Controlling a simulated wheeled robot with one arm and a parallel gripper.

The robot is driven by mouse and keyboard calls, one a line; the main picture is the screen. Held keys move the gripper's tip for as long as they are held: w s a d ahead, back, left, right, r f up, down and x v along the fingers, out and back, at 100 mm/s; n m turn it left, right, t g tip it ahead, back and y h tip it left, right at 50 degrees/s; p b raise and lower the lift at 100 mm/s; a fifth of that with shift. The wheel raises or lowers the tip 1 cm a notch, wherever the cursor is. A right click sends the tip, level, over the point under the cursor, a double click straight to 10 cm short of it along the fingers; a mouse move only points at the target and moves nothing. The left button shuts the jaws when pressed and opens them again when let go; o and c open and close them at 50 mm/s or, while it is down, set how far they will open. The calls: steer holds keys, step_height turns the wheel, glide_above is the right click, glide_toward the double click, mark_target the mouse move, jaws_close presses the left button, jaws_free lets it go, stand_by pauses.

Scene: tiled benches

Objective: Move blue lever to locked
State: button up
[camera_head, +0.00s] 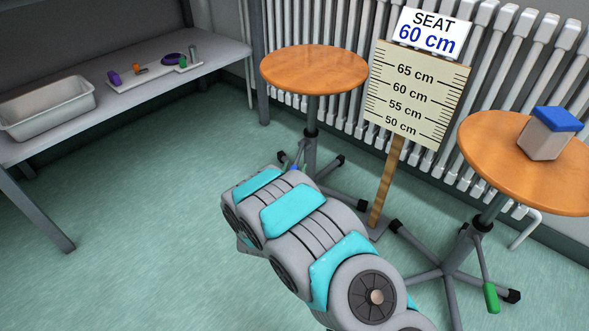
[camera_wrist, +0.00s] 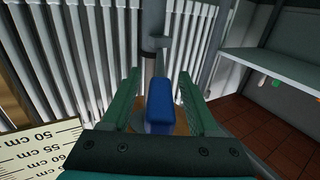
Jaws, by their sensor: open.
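The blue lever (camera_wrist: 160,101) stands between the two green fingers of my gripper (camera_wrist: 159,76) in the wrist view. The fingers are open, with a gap on each side of the lever. Behind the lever rises the grey column (camera_wrist: 154,25) of a stool. In the head view a small bit of blue shows at the left stool's column, and my arm covers most of the lever and the gripper. The left stool has a round orange seat (camera_head: 314,70). Whether the lever is at locked cannot be told.
A height gauge board (camera_head: 417,95) stands right of the left stool, under a "SEAT 60 cm" sign (camera_head: 432,33). A second stool (camera_head: 481,165) with a green lever (camera_head: 491,297) carries a blue-topped block (camera_head: 548,135). A radiator stands behind; a bench (camera_head: 125,115) holds a tray.

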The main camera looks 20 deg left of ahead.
steer(key=shift+w, duration=0.25)
jaws_close()
stand_by(0.3)
stand_by(0.9)
